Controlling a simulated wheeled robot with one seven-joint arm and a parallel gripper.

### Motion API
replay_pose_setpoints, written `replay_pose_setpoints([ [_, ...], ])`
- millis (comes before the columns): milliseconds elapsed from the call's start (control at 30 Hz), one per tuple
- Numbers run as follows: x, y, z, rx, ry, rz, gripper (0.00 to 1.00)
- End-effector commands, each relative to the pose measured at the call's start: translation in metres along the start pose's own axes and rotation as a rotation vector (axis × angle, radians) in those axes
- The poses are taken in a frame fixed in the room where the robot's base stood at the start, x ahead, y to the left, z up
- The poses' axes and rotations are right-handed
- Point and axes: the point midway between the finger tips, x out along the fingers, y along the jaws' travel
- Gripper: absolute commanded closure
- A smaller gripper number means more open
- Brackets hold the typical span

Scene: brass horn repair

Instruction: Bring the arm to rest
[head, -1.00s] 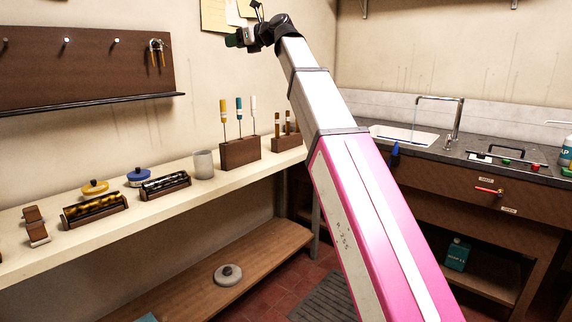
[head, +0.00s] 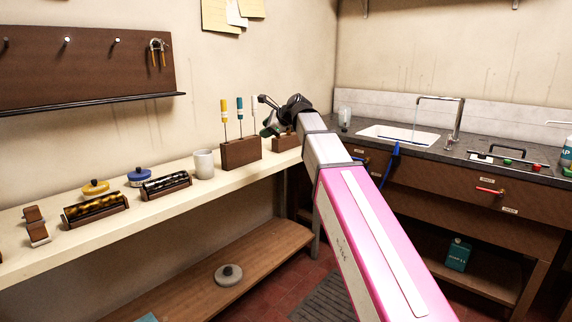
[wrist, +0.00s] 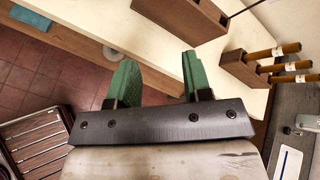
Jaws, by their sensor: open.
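My gripper (head: 268,128) is at the end of my outstretched arm, near the right end of the long shelf (head: 110,196) in the head view. In the wrist view my gripper (wrist: 158,80) shows two green fingers set well apart, with nothing between them. A wooden block (wrist: 245,72) with several wooden-handled tools stands on the shelf right of the fingers. In the head view this block (head: 284,142) is partly hidden by my gripper.
A wooden rack (head: 240,153) holds coloured-handled screwdrivers, with a grey cup (head: 203,163) beside it. Two spool racks and two round lidded pots stand further left. A sink (head: 398,136) is in the counter at right. A pegboard (head: 85,58) hangs on the wall.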

Motion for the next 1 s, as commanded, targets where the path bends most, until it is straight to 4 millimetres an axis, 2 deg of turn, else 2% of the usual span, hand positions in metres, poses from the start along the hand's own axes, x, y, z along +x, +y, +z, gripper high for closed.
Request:
replay_pose_setpoints([
  [33, 0.006, 0.018, -0.026, -0.048, 0.036, 0.019, 0.55],
  [100, 0.013, 0.037, -0.058, -0.127, 0.084, 0.047, 0.55],
  [300, 0.028, 0.098, -0.145, -0.355, 0.200, 0.158, 0.55],
  [500, 0.031, 0.163, -0.224, -0.579, 0.283, 0.306, 0.55],
  [700, 0.024, 0.234, -0.294, -0.797, 0.321, 0.485, 0.55],
  [1000, -0.003, 0.343, -0.379, -1.105, 0.283, 0.791, 0.55],
])
